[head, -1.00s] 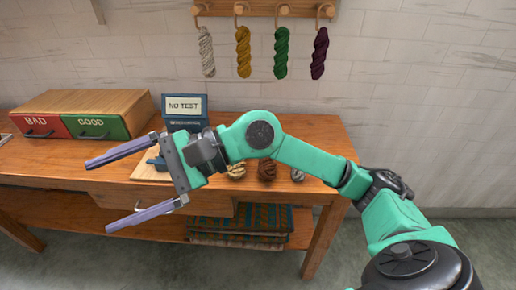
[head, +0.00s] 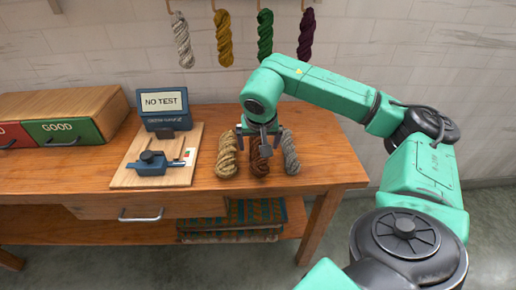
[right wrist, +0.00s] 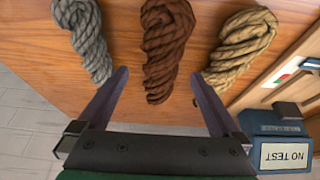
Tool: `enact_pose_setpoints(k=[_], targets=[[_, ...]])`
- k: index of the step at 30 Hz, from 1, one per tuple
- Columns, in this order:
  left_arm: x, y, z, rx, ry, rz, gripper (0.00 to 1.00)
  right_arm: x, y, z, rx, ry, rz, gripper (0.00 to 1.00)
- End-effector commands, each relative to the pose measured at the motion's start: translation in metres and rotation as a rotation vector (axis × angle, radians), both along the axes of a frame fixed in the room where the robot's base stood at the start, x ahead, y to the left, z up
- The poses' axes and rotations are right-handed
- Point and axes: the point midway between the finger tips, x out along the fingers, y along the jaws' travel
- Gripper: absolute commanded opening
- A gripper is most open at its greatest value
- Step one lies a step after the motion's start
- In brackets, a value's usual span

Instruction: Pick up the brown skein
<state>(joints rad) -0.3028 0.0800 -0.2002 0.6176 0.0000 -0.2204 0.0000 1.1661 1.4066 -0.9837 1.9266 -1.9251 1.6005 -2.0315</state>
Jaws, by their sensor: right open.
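The brown skein (head: 259,160) lies on the wooden table between a tan skein and a grey skein. In the right wrist view the brown skein (right wrist: 166,45) lies ahead of and between the fingers, with its near end reaching between the fingertips. My right gripper (head: 262,150) is open and empty above the brown skein and hides part of it in the head view. In the right wrist view its two fingers (right wrist: 159,78) are spread wide. My left gripper does not show.
The tan skein (head: 227,155) and the grey skein (head: 290,152) lie close on either side. A board with a blue device (head: 152,160) and a NO TEST display (head: 162,103) stand to the left. The GOOD drawer (head: 62,131) is further left. Several skeins hang on the wall.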

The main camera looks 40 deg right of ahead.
Motion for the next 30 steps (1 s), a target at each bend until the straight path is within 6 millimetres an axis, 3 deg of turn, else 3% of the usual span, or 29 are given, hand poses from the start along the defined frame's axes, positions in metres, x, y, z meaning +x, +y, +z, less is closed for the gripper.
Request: enact_pose_setpoints(k=[4, 11, 14, 18, 26, 30], targets=[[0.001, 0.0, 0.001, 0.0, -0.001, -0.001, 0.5, 0.007, -0.006, -0.024, 0.001, 0.002, -0.001, 1.0], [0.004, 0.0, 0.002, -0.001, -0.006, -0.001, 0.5, 0.009, -0.006, -0.029, 0.002, 0.0, 0.001, 1.0], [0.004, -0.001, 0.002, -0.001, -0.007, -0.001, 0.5, 0.009, -0.006, -0.029, 0.002, 0.0, 0.001, 0.66], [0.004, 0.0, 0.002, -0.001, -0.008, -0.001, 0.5, 0.009, -0.006, -0.028, 0.002, 0.0, 0.001, 0.12], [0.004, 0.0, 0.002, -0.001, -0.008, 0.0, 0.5, 0.009, -0.006, -0.027, 0.002, -0.001, 0.0, 0.12], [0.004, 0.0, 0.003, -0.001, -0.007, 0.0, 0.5, 0.01, -0.006, -0.015, 0.001, -0.004, 0.0, 0.12]])
